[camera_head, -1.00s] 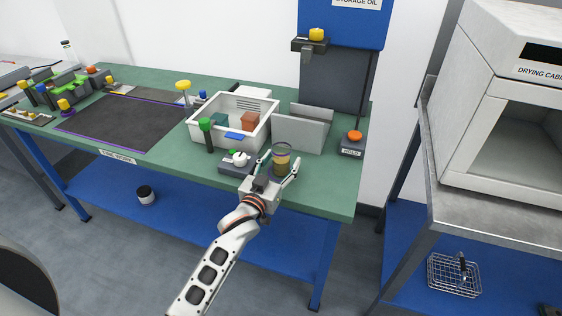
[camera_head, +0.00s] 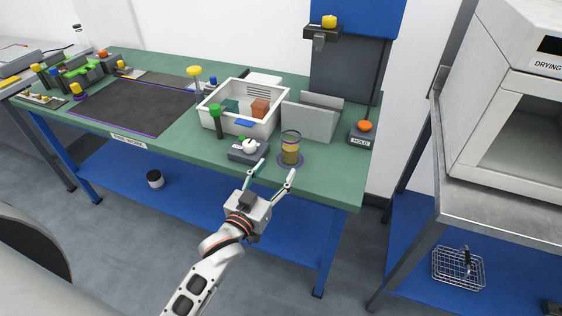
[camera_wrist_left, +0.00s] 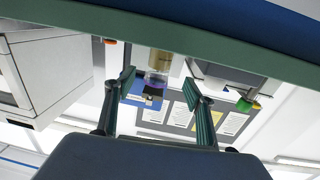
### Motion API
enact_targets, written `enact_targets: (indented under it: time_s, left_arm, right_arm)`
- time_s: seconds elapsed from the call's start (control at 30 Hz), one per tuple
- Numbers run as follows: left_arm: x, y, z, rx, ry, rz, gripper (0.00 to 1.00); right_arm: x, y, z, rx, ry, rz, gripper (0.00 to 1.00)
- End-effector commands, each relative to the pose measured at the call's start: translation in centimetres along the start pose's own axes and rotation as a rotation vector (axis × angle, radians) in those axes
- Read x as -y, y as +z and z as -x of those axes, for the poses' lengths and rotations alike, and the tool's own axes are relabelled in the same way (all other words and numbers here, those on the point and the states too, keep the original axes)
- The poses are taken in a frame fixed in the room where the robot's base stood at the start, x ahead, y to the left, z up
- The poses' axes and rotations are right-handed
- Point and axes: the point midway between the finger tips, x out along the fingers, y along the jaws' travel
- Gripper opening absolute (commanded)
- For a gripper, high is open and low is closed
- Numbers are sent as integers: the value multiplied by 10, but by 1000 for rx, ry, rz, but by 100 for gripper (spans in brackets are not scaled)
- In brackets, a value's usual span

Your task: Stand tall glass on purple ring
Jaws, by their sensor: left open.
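The tall glass (camera_head: 290,148), clear with an amber liquid in its lower part, stands upright on the green bench top near the front edge. The purple ring (camera_head: 282,160) shows around the glass's foot, so the glass appears to stand on it. My left gripper (camera_head: 269,175) is open and empty, in front of the glass and apart from it. In the left wrist view the glass (camera_wrist_left: 158,68) shows upside down beyond the spread fingers (camera_wrist_left: 165,92). My right gripper is not in view.
A grey device with a white knob (camera_head: 249,148) sits just left of the glass. Behind are a white bin (camera_head: 266,130), a grey upright holder (camera_head: 308,122) and a HOLD button box (camera_head: 362,134). A drying cabinet (camera_head: 530,110) stands right, past a gap.

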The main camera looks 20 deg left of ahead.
Motion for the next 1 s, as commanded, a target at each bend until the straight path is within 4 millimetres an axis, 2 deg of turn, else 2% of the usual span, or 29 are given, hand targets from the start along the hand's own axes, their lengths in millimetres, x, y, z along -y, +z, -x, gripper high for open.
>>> enact_targets:
  time_s: [0.13,0.2,0.27,0.33,0.4,0.5,0.6,0.73,1.0]
  left_arm:
    - [0,3,12,6,1,-3,54]
    - [-1,17,22,38,6,-13,54]
    - [-2,40,38,94,15,-30,54]
    - [-6,78,64,186,34,-59,54]
    - [-11,117,98,287,62,-88,54]
    - [-17,164,146,419,105,-127,54]
    - [-23,196,186,515,145,-156,54]
    - [-27,215,214,579,174,-173,54]
    - [-28,218,217,588,178,-176,54]
  right_arm:
    - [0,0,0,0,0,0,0]
    - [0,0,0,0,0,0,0]
    - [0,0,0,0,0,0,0]
    - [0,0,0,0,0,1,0]
    - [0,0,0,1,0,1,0]
    - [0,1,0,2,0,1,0]
    - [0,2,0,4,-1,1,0]
    - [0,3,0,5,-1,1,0]
    - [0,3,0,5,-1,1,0]
